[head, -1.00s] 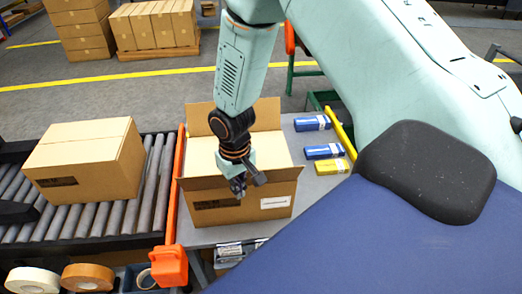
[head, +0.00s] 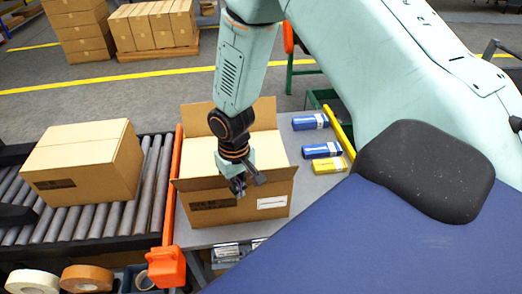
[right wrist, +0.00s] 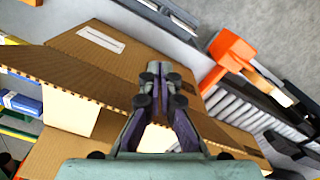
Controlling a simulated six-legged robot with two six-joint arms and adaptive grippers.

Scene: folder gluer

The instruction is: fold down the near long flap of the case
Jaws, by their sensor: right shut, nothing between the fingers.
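The case (head: 225,210) is an open brown carton on the grey table, with a white label on its near side. Its far long flap (head: 257,114) stands up. Its near long flap (head: 200,184) runs along the near side; its exact tilt is hard to tell. My right gripper (head: 238,187) is shut and empty, with its fingertips at the near flap's edge, around the middle of its length. In the right wrist view the shut fingers (right wrist: 165,82) overlap the corrugated edge of the flap (right wrist: 75,92); contact cannot be told. My left gripper is out of view.
A closed carton (head: 80,165) sits on the roller conveyor (head: 150,185) at left. An orange rail (head: 172,195) runs between conveyor and table. Blue boxes (head: 322,151) and a yellow box (head: 328,165) lie right of the case. Tape rolls (head: 87,278) are at front left.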

